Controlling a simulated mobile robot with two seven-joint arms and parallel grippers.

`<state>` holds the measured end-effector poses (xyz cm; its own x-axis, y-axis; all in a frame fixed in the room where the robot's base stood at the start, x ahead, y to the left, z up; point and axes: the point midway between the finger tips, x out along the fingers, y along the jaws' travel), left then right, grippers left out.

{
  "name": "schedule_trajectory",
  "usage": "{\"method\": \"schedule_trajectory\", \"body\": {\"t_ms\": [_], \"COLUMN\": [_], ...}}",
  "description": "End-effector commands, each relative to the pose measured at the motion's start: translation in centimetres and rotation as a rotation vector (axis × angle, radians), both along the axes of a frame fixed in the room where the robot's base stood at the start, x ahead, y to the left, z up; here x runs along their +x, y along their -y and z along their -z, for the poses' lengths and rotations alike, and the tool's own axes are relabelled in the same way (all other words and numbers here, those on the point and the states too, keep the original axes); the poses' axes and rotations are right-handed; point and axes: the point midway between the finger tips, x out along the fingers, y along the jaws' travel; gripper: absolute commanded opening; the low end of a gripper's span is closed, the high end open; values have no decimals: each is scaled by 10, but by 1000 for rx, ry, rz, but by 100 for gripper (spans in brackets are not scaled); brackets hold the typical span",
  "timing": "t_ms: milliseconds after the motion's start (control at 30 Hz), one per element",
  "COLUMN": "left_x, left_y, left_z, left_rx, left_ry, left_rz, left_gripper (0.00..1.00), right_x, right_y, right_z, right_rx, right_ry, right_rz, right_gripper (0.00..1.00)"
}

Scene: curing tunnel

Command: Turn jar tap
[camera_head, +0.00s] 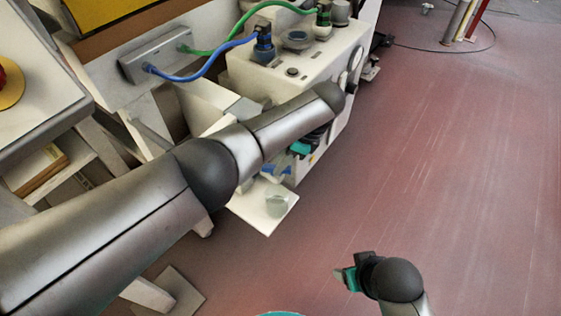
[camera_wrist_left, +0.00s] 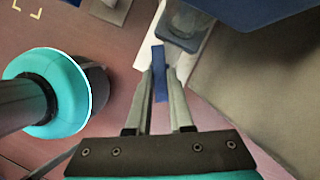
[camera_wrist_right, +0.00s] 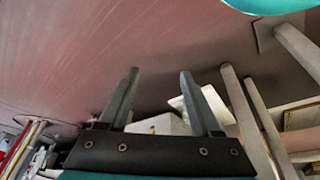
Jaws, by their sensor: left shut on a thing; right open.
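A small blue tap handle (camera_wrist_left: 158,75) shows in the left wrist view between the two fingers of my left gripper (camera_wrist_left: 160,82), which are shut on it. In the head view, blue tap parts (camera_head: 285,170) show low at the front of the white machine, partly hidden by my left arm. A glass jar (camera_head: 276,206) stands just below on a white shelf (camera_head: 252,212). A square-looking vessel, probably this jar, shows just past the handle in the left wrist view (camera_wrist_left: 184,28). My right gripper (camera_head: 345,275) is open and empty over the floor; its spread fingers fill its wrist view (camera_wrist_right: 160,74).
The white machine (camera_head: 330,75) has a blue hose (camera_head: 205,74) and a green hose (camera_head: 235,38) on top. Red floor (camera_head: 440,170) is clear at the right.

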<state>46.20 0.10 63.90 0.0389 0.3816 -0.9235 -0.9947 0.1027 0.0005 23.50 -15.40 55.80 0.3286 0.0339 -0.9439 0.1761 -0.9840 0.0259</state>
Motion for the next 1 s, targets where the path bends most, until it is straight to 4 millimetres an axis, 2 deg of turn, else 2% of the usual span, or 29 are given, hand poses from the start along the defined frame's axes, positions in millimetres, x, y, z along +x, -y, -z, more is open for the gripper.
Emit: {"method": "schedule_trajectory", "body": {"t_ms": [200, 433, 967, 1000], "left_x": [1, 2, 2, 2], "left_y": [1, 1, 1, 1], "left_z": [2, 2, 0, 0], "left_rx": [-2, -2, -3, -3], "left_ry": [-3, -3, -3, -3], "left_rz": [-136, -217, -241, -241], "left_gripper": [0, 0, 0, 23], "right_x": [2, 2, 2, 2], "right_y": [0, 0, 0, 0], "right_z": [-18, -35, -41, -41], "right_rx": [3, 6, 7, 7], "right_ry": [30, 52, 58, 58], "right_rz": [1, 2, 3, 3], "right_gripper": [65, 65, 65, 65]}}
